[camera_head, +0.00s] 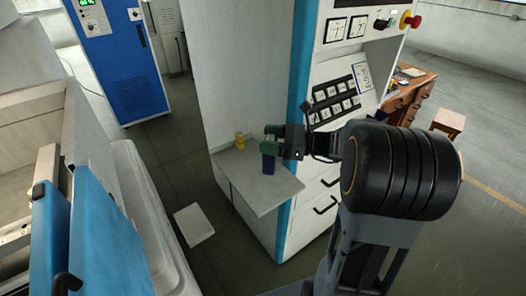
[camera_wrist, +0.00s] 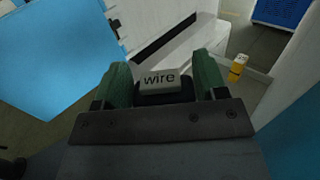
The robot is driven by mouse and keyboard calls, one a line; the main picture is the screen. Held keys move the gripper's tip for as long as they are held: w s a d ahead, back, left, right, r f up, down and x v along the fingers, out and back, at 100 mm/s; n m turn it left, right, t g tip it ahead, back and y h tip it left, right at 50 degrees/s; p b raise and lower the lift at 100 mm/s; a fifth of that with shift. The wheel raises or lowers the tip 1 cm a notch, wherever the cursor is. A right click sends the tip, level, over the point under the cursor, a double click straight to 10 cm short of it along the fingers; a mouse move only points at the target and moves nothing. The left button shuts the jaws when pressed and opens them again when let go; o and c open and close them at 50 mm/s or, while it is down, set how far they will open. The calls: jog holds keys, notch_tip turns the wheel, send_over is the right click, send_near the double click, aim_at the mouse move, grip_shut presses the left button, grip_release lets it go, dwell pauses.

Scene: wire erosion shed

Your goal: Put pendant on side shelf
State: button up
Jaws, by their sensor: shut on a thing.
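My gripper (camera_head: 270,143) has green fingers and is shut on the pendant (camera_head: 268,163), a small dark blue block. In the wrist view the pendant's pale face (camera_wrist: 159,78) reads "wire" and sits between the two green fingers (camera_wrist: 160,85). The side shelf (camera_head: 268,190) is a pale flat board on the side of the white and blue cabinet. The pendant is upright over the shelf's middle. I cannot tell whether its lower end touches the board.
A small yellow bottle (camera_head: 240,141) stands at the shelf's back, beside the cabinet; the wrist view shows it too (camera_wrist: 237,67). The shelf's front part is clear. The cabinet's control panel (camera_head: 334,101) is right of my gripper. A white flat piece (camera_head: 194,224) lies below on the left.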

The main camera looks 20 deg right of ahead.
jog(key=shift+w+a+f, duration=0.3)
jog(key=shift+w+f, duration=0.1)
jog(key=shift+f, duration=0.15)
jog(key=shift+w+a+f, duration=0.25)
jog(key=shift+w+f, duration=0.1)
jog(key=shift+f, duration=0.2)
jog(key=f, duration=0.3)
jog(key=shift+w+a+f, duration=0.15)
jog(key=shift+w+f, duration=0.05)
jog(key=shift+f, duration=0.2)
jog(key=shift+f, duration=0.1)
jog(key=o, duration=1.4)
jog(key=shift+c, duration=0.2)
